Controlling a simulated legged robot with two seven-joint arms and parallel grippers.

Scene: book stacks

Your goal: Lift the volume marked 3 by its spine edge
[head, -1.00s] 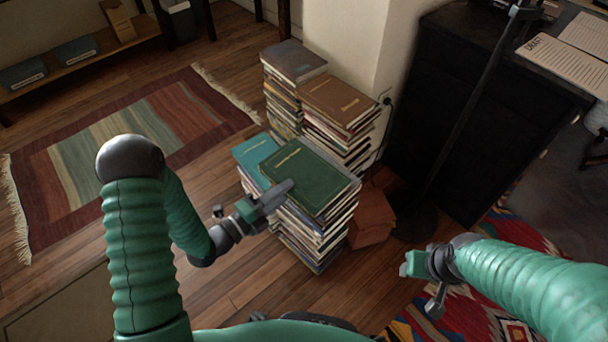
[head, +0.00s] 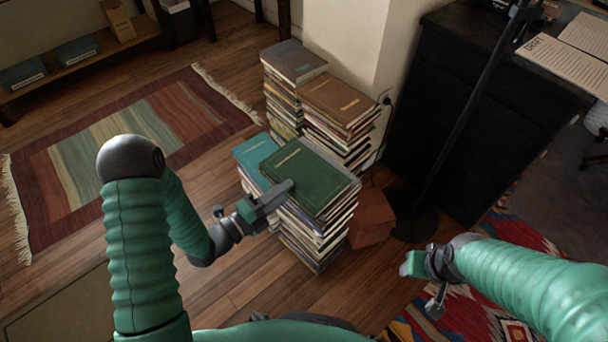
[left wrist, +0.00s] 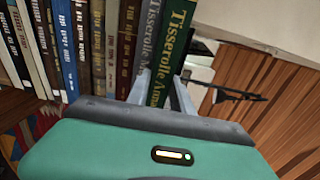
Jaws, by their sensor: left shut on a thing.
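A dark green volume (head: 312,178) with gold lettering lies on top of the front book stack. Its green spine, with gold letters, shows in the left wrist view (left wrist: 172,45), beside a grey spine (left wrist: 148,50) with similar lettering. I cannot read a 3 on either. My left gripper (head: 284,190) is at the left edge of the top green volume. In the left wrist view its fingers are at the end of the green spine, shut on the green volume. The volume lies flat, with no clear gap below it. My right gripper (head: 414,264) is apart from the stack; its jaws are unclear.
A teal book (head: 254,150) lies just left of the green volume. Taller stacks topped by a brown book (head: 338,100) and a grey book (head: 294,60) stand behind. A reddish box (head: 372,216) and a black cabinet (head: 470,120) are at the right. Wooden floor (head: 235,275) is clear in front.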

